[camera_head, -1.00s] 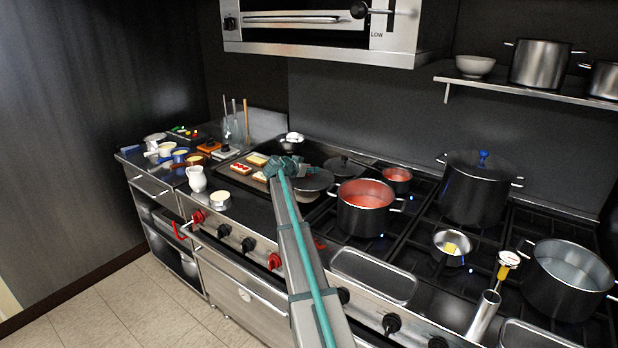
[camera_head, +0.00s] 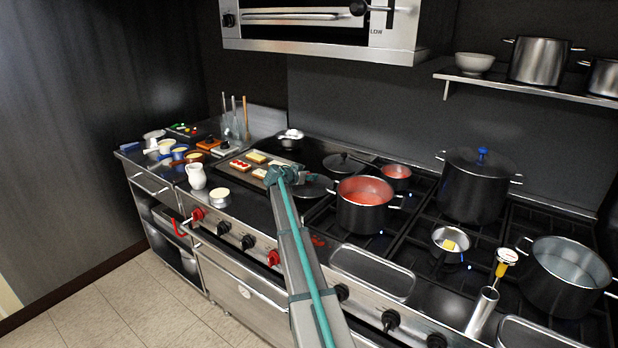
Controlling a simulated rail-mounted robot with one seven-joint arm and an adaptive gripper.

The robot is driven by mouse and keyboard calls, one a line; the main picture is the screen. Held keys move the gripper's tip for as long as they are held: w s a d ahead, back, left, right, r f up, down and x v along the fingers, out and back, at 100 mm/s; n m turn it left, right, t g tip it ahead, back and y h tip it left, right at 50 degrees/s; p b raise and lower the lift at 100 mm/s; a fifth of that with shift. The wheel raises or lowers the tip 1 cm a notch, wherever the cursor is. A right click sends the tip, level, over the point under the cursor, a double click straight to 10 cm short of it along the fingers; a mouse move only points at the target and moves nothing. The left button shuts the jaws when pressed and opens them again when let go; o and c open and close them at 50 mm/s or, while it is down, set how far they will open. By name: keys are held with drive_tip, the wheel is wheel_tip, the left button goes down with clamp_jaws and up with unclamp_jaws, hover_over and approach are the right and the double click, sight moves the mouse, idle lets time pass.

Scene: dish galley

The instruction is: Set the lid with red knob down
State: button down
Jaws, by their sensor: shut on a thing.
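My gripper (camera_head: 298,178) is over the stove's left part, shut on a dark round lid (camera_head: 318,188). The lid is level, partly behind the gripper, and its knob is hidden, so I cannot see the knob's colour. The lid is low over the dark cooktop beside the griddle; I cannot tell whether it touches the surface. A second dark lid (camera_head: 343,161) with a dark knob lies just behind it.
A pot of red sauce (camera_head: 364,218) stands close to the right of the held lid. Toasts lie on a tray (camera_head: 236,172) to its left. A small red pan (camera_head: 397,185) and a tall pot with a blue-knobbed lid (camera_head: 476,188) stand further right.

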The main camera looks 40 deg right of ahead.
drive_tip(key=shift+f+b, duration=0.4)
drive_tip(key=shift+b, duration=0.15)
drive_tip(key=c, duration=0.8)
unclamp_jaws()
drive_tip(key=shift+r, duration=0.15)
drive_tip(key=r+p, duration=0.1)
drive_tip(key=p, duration=0.1)
drive_tip(key=shift+r+p, duration=0.3)
drive_tip(key=shift+p, duration=0.05)
drive_tip(key=b+v, duration=0.3)
drive_tip(key=v, duration=0.9)
drive_tip(key=shift+f+b, duration=0.25)
drive_tip(key=shift+b, duration=0.15)
drive_tip(key=shift+a, duration=0.1)
